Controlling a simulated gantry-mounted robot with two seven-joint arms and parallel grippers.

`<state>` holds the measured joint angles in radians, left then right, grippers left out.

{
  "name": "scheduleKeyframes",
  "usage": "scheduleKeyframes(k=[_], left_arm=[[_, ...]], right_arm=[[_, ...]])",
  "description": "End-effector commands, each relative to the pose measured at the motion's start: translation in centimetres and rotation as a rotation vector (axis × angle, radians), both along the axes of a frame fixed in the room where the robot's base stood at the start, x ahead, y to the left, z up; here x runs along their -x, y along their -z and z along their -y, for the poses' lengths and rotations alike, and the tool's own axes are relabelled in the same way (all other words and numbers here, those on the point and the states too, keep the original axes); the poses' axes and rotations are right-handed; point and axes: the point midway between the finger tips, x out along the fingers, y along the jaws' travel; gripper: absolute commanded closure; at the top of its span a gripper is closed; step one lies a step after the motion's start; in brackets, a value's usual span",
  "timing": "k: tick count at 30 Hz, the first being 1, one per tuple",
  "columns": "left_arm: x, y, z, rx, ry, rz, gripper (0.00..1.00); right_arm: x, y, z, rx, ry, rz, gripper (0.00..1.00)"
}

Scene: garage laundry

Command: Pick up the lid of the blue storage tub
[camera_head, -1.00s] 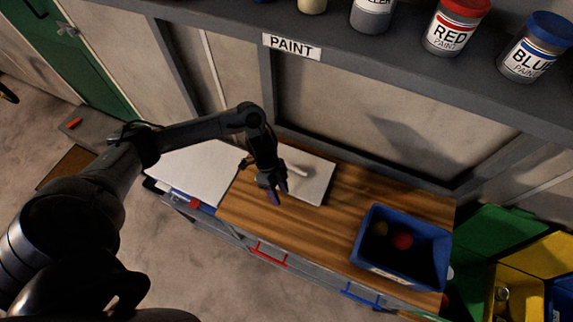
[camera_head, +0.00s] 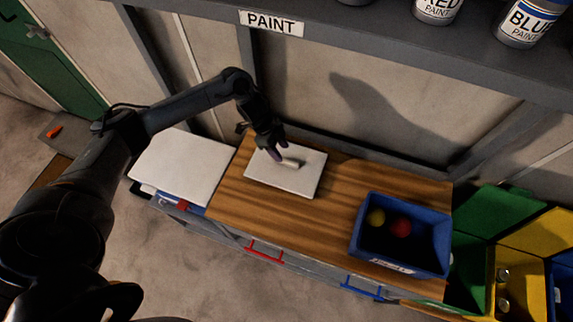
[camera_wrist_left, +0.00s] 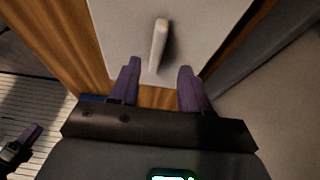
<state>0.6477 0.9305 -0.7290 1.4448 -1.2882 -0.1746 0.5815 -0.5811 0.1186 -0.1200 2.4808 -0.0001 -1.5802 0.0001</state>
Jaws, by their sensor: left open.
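The lid (camera_head: 310,182) is a pale, flat rectangular plate lying on the wooden worktop, with a bar handle (camera_head: 291,163) on top. The blue storage tub (camera_head: 400,257) stands uncovered to its right, with a yellow ball (camera_head: 376,217) and a red ball (camera_head: 401,228) inside. My left gripper (camera_head: 277,155) is over the lid at the handle's left end. In the left wrist view, its open purple fingers (camera_wrist_left: 159,68) have the near end of the handle (camera_wrist_left: 159,40) between them, with gaps on both sides. Part of what looks like my right gripper (camera_wrist_left: 22,146) shows at that view's lower left.
The wooden worktop (camera_head: 245,205) is clear between lid and tub. A white-topped unit (camera_head: 185,165) adjoins it on the left. Green (camera_head: 490,215) and yellow (camera_head: 540,240) bins stand right. A shelf with paint cans (camera_head: 530,22) runs above, behind the worktop.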

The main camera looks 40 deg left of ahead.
Motion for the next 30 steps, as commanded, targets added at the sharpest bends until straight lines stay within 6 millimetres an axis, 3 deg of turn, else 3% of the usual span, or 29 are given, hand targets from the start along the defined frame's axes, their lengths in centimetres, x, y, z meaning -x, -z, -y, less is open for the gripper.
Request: scheduleKeyframes(k=[12, 30], left_arm=[[-0.2, 4.2, 2.0, 0.000, 0.000, -0.001, 0.53], [-0.3, 4.6, 2.1, -0.001, 0.000, 0.000, 0.53]], right_arm=[[-0.1, -0.4, -0.1, -0.004, 0.003, 0.001, 0.57], [0.0, -0.4, 0.2, 0.008, -0.005, 0.001, 0.57]])
